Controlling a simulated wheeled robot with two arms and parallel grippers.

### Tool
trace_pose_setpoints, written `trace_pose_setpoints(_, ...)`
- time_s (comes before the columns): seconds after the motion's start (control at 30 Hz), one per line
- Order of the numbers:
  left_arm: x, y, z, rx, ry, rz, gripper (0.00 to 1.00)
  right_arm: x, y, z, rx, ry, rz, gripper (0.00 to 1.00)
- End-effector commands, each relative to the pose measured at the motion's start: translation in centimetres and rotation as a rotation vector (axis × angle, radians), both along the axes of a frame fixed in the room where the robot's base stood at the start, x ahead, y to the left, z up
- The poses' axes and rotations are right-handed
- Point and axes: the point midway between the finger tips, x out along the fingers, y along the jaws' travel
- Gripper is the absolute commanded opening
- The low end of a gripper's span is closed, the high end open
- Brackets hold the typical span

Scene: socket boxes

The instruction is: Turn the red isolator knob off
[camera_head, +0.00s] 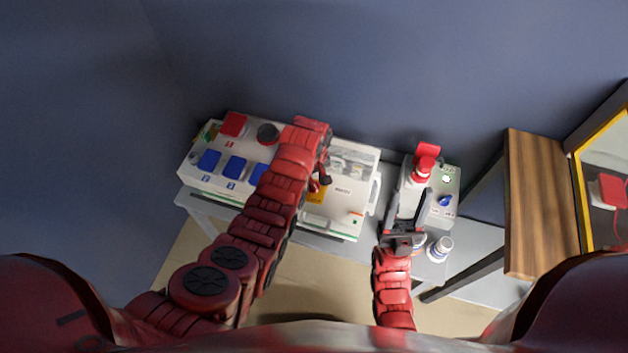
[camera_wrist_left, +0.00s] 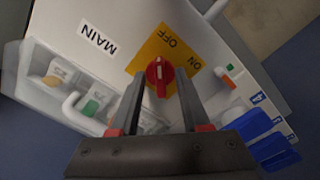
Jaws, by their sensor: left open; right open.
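The red isolator knob (camera_wrist_left: 159,72) sits on a yellow plate (camera_wrist_left: 150,48) marked OFF and ON, beside a MAIN label, in the left wrist view. Its pointer stands roughly upright in that picture. My left gripper (camera_wrist_left: 160,85) is open, with its fingers on either side of the knob; I cannot tell whether they touch it. In the head view my left gripper (camera_head: 322,182) is over the white box (camera_head: 345,222), and mostly hides the knob and part of the yellow plate. My right gripper (camera_head: 408,205) is open above the smaller grey box on the right.
The white box carries blue covers (camera_head: 235,167), a red cover (camera_head: 233,124) and a dark round socket (camera_head: 268,134). The smaller box (camera_head: 452,180) has a red plug (camera_head: 424,167). A white roll (camera_head: 440,248) stands at the table's front. A wooden panel (camera_head: 540,200) stands at right.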

Motion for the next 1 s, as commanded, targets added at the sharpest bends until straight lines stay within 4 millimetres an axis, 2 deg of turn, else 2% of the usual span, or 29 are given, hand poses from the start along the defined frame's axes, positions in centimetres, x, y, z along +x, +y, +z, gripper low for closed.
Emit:
trace_pose_setpoints(0.23,0.1,0.0,1.1,-0.001,-0.003,0.000,0.46,0.0,0.0,-0.4,0.000,0.000,0.000,0.50)
trace_pose_setpoints(0.37,0.1,0.0,3.0,-0.002,-0.005,0.001,0.46,0.0,0.0,-0.9,0.000,0.000,0.000,0.50)
trace_pose_setpoints(0.47,0.2,0.0,5.3,-0.002,-0.007,0.000,0.46,0.0,0.0,-1.5,0.000,0.000,0.000,0.50)
trace_pose_setpoints(0.53,0.2,-0.1,8.2,-0.002,-0.007,0.000,0.46,0.0,0.0,0.1,0.000,0.001,0.000,0.50)
trace_pose_setpoints(0.63,0.0,0.0,11.1,-0.001,0.000,0.000,0.46,0.0,0.0,2.3,0.000,0.000,0.000,0.50)
trace_pose_setpoints(0.8,0.0,0.0,14.4,0.000,0.000,0.000,0.46,0.0,0.0,5.7,0.000,0.000,0.000,0.50)
trace_pose_setpoints(1.0,0.0,0.0,16.8,0.000,0.000,0.000,0.46,0.0,0.0,8.1,0.000,0.000,0.000,0.50)
